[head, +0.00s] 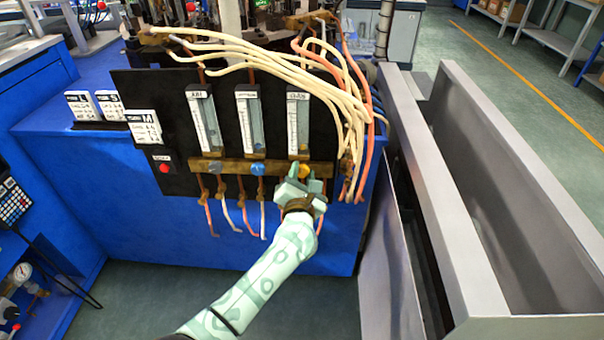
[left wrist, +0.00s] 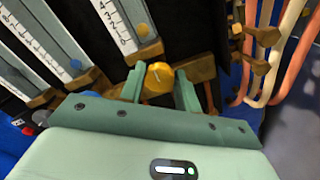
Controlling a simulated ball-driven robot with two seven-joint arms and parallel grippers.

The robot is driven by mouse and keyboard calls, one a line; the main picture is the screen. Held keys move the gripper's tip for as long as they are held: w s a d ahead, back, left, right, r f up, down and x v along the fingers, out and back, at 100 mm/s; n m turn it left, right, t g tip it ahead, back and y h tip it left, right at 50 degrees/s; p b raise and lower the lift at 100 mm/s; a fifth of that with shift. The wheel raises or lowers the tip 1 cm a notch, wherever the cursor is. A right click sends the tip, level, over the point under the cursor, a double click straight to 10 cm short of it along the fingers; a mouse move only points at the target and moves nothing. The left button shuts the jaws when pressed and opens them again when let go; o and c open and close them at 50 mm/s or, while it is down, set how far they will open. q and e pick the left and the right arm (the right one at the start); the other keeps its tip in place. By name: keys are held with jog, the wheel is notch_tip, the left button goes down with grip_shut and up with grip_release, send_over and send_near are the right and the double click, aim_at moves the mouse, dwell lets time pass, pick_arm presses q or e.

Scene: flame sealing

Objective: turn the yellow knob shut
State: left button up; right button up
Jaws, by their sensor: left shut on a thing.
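The yellow knob (head: 303,171) sits at the foot of the rightmost flow meter (head: 298,125) on the black panel. My left gripper (head: 305,177) is at this knob, its arm coming up from the bottom of the head view. In the left wrist view the yellow knob (left wrist: 158,78) lies between the two green fingers of my left gripper (left wrist: 160,85), which is shut on it. A thin mark shows on the knob's face. My right gripper is not in view.
A red button (head: 165,168) is further left. Cream and red hoses (head: 345,110) hang at the right, near a grey metal trough (head: 480,200).

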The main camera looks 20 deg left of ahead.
pick_arm(q)
jog(key=shift+f, duration=0.15)
jog(key=o, duration=0.9)
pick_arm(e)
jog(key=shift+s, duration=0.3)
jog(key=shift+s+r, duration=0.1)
pick_arm(q)
jog(key=p+v, duration=0.4)
jog(key=v, duration=1.2)
jog(key=shift+s+d+p, duration=0.1)
jog(key=shift+s+p, duration=0.05)
jog(key=shift+p, duration=0.15)
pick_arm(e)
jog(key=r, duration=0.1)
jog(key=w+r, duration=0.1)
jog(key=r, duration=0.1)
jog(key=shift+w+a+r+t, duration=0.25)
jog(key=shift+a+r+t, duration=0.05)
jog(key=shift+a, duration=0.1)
